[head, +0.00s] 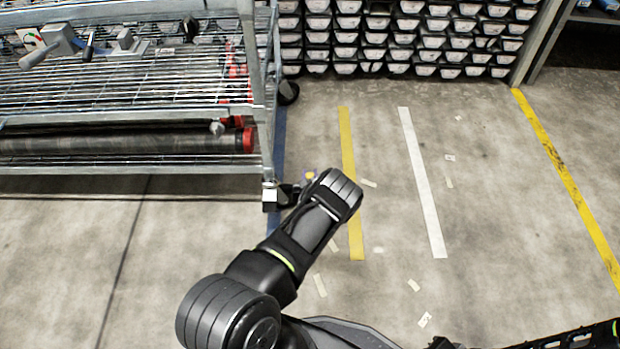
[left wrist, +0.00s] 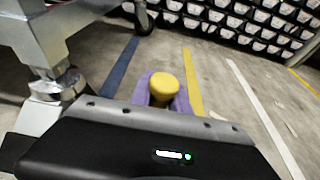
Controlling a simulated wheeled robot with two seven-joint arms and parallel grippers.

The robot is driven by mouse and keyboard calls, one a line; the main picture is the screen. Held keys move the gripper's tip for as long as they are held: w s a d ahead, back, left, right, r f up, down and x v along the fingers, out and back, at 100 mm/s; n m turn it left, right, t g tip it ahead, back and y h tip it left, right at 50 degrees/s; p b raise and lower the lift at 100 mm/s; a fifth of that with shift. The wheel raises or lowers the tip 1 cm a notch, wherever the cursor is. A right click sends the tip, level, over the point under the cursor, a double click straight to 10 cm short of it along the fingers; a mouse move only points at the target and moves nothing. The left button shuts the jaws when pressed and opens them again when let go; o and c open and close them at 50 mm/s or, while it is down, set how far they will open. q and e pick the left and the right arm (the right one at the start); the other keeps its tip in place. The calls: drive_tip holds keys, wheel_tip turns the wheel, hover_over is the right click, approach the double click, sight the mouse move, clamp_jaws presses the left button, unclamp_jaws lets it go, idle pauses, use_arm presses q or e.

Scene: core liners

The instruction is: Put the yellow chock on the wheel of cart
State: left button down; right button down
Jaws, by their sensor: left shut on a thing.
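The cart (head: 262,110) is a grey metal wire-shelf cart at the left. Its near corner leg (left wrist: 50,75) fills the upper left of the left wrist view, with a silver caster stem below. The wheel under that corner is mostly hidden. A black far wheel (head: 288,93) shows further back. My left gripper (head: 301,186) is beside the near corner, low over the floor, its fingers mostly hidden by my wrist. It is shut on the yellow chock (left wrist: 164,88), whose rounded yellow end shows with purple pieces beside it. Whether the chock touches the wheel cannot be told.
Blue, yellow (head: 350,180) and white (head: 422,180) floor stripes run to the right of the cart. Stacked core trays (head: 400,40) line the back. Red-ended tubes (head: 246,140) lie on the cart's lower shelf. The floor at right is open, with small scraps.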

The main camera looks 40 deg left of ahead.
use_arm(q)
drive_tip(key=shift+f, duration=0.25)
drive_tip(key=shift+f, duration=0.1)
drive_tip(key=c, duration=1.2)
unclamp_jaws()
drive_tip(key=shift+c, duration=0.2)
drive_tip(key=shift+r, duration=0.25)
drive_tip(key=p+v, duration=0.4)
drive_tip(key=v, duration=0.8)
